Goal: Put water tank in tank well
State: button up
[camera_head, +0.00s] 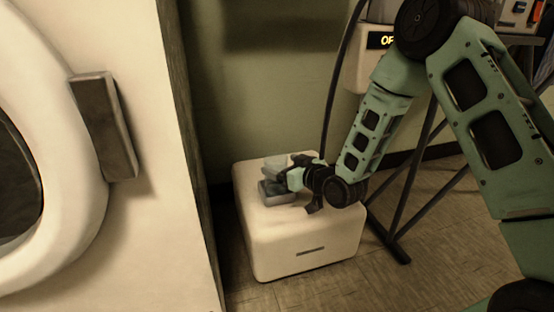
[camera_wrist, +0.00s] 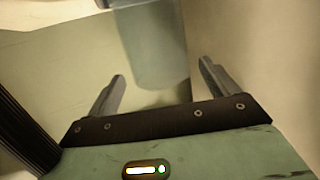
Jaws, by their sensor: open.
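A pale, bluish see-through tank (camera_head: 276,162) shows at the top of the white box, partly hidden by my gripper (camera_head: 290,178). In the wrist view the tank (camera_wrist: 155,48) is a translucent rounded shape, with a greyish band at its top edge. It lies between and beyond the two fingers of my gripper (camera_wrist: 163,82). The fingers are spread, and I see no clear contact with the tank. A grey block-like part (camera_head: 274,195) sits on the box below the tank; I cannot tell if it is the tank well or whether the tank is in it.
The white box (camera_head: 300,245) stands on the tiled floor, with a dark slot in its front. A large white machine with a round door (camera_head: 85,210) and a dark handle (camera_head: 104,125) fills the left.

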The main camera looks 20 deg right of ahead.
jog(key=p+v, duration=0.3)
jog(key=v, duration=0.5)
jog(key=s+a+r+n+g+h, duration=0.1)
jog(key=s+a+r+n+g, duration=0.15)
jog(key=s+a+g, duration=0.65)
jog(key=s+r+g+h, duration=0.2)
jog(key=s+r, duration=0.1)
jog(key=s, duration=0.8)
jog(key=s+a+r+g+h, duration=0.1)
jog(key=s+r+g+h, duration=0.1)
jog(key=s, duration=1)
notch_tip(320, 180, up, 2)
jog(key=shift+a+r+g+h, duration=0.15)
jog(key=shift+a+g+h, duration=0.2)
jog(key=shift+g, duration=0.45)
jog(key=shift+n, duration=0.25)
notch_tip(320, 180, up, 52)
jog(key=p, duration=5.1)
jog(key=shift+p, duration=0.4)
